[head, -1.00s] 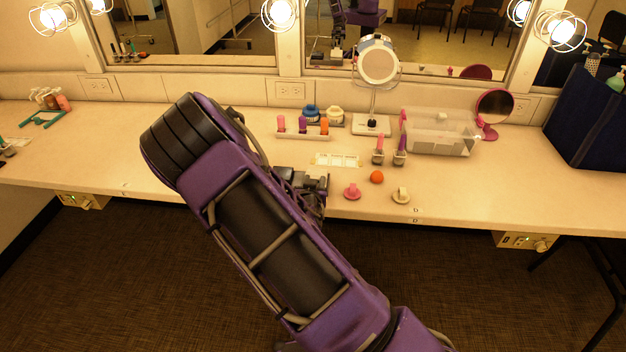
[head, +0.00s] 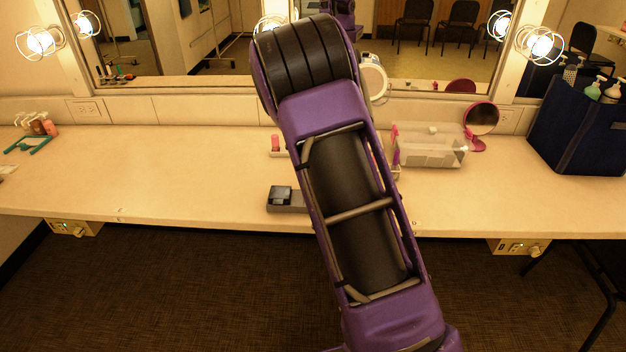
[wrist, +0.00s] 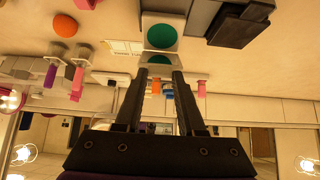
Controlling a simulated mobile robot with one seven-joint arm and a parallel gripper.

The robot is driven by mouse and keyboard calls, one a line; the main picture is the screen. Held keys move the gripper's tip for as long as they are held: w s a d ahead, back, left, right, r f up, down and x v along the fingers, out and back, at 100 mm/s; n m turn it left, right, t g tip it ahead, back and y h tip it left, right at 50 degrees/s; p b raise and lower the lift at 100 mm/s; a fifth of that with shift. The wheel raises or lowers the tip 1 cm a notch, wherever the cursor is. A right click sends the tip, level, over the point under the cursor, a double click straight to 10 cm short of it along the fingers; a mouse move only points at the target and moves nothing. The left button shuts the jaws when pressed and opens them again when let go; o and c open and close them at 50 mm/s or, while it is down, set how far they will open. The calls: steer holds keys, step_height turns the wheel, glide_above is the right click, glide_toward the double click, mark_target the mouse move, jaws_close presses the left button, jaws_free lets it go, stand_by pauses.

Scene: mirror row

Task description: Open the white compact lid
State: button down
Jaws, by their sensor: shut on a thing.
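In the wrist view the white compact (wrist: 176,22) lies on the counter, with a round green pan in its pale square base. Its lid (wrist: 158,51) stands up from the base at an angle I cannot judge, and a second green round patch shows on its inner face. My gripper (wrist: 159,73) has one finger on each side of the lid and is shut on it. In the head view my purple arm hides the compact and the gripper.
A grey block with a black top (wrist: 240,22) lies close beside the compact; it also shows in the head view (head: 284,201). An orange ball (wrist: 65,25) and lipsticks stand nearby. A clear bin (head: 430,150) and pink mirror (head: 481,120) are at right.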

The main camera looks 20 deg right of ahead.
steer(key=shift+w+d+r+g, duration=0.1)
steer(key=shift+w+d+g, duration=0.05)
steer(key=shift+w+g, duration=0.2)
steer(key=shift+w+d+r+g, duration=0.1)
steer(key=shift+w+g, duration=0.15)
steer(key=shift+w, duration=0.2)
steer(key=shift+w+d+r, duration=0.1)
steer(key=shift+w, duration=0.35)
steer(key=shift+c, duration=2.4)
jaws_free()
steer(key=shift+s+r, duration=0.1)
steer(key=v, duration=1.7)
steer(key=shift+d+p, duration=0.2)
steer(key=shift+p, duration=0.15)
steer(key=shift+s+r, duration=0.1)
